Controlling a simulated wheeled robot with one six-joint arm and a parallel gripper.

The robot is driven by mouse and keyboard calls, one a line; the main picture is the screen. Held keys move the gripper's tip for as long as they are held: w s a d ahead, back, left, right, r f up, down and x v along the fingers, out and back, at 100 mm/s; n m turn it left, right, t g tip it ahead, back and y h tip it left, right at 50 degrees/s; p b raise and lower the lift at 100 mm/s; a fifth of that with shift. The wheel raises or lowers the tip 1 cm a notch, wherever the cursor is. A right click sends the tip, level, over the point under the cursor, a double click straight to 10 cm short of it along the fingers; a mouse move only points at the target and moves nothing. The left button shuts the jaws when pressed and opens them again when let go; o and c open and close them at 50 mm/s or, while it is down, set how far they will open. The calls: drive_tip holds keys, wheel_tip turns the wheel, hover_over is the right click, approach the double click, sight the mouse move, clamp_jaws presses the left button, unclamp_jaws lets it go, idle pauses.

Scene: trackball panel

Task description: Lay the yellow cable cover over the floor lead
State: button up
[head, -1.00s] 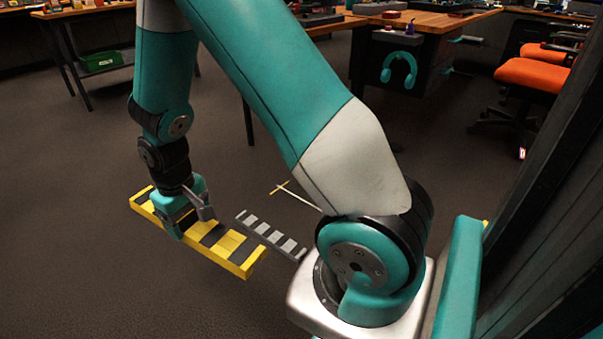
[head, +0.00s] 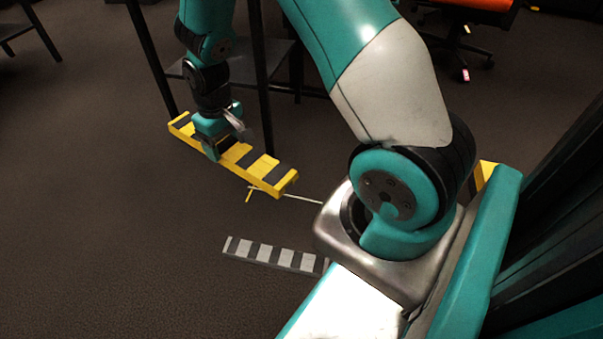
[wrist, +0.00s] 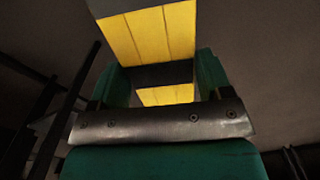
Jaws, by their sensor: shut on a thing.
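The yellow cable cover (head: 265,168) is a long bar with black stripes, running from upper left to lower right in the head view. My gripper (head: 226,137) is shut on it near its middle. In the wrist view the cover (wrist: 152,40) passes between the fingers of my gripper (wrist: 160,80). A thin pale line (head: 302,198) on the floor, perhaps the floor lead, shows just past the cover's near right end. I cannot tell how high the cover is above the floor.
A grey and white striped bar (head: 275,255) lies on the floor nearer to me. Dark table legs (head: 265,105) and a low shelf stand just behind the cover. An orange chair (head: 470,4) is at the back right. The floor at left is clear.

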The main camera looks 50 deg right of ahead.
drive_tip(key=w+d+f+n+b, duration=0.1)
drive_tip(key=d+f+b, duration=0.4)
drive_tip(key=f, duration=0.4)
drive_tip(key=w+d+f+n+b, duration=0.1)
drive_tip(key=w+d+f+b, duration=0.15)
drive_tip(key=d+f, duration=0.5)
drive_tip(key=n+b, duration=0.2)
drive_tip(key=b, duration=1.2)
hover_over(299, 198)
wheel_tip(299, 198, down, 25)
drive_tip(key=shift+f, duration=0.2)
drive_tip(key=shift+r+p, duration=0.1)
drive_tip(key=shift+p, duration=0.3)
drive_tip(key=shift+f+b, duration=0.95)
drive_tip(key=shift+f, duration=0.8)
drive_tip(key=o, duration=1.2)
wheel_tip(299, 198, up, 18)
drive_tip(key=p, duration=1.1)
drive_tip(key=shift+f, duration=0.2)
